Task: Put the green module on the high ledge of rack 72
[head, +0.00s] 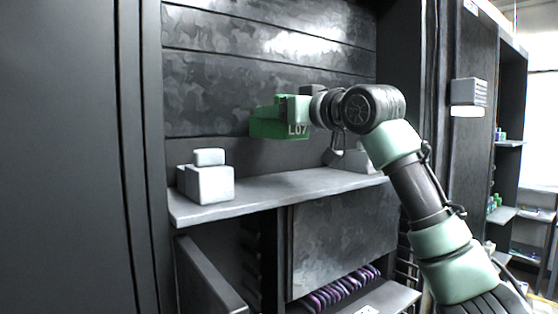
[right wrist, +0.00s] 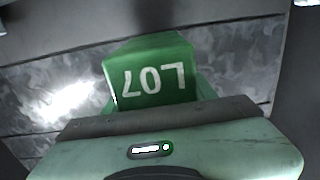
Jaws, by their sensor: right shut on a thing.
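The green module (head: 268,124), marked L07, is held in the air above a grey ledge (head: 270,192) in a dark rack. My right gripper (head: 291,110) is shut on it, with the arm reaching in from the right. In the right wrist view the green module (right wrist: 152,75) fills the middle, its L07 label upside down, just beyond the gripper body (right wrist: 165,145). The fingertips are mostly hidden there. The module is clear of the ledge. No rack number is readable. My left gripper is in neither view.
White blocks (head: 210,184) stand on the ledge's left end, and a pale block (head: 360,160) is partly hidden at its right end behind my arm. The ledge's middle is clear. Purple cables (head: 340,288) run below. A dark panel (head: 60,150) borders the left.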

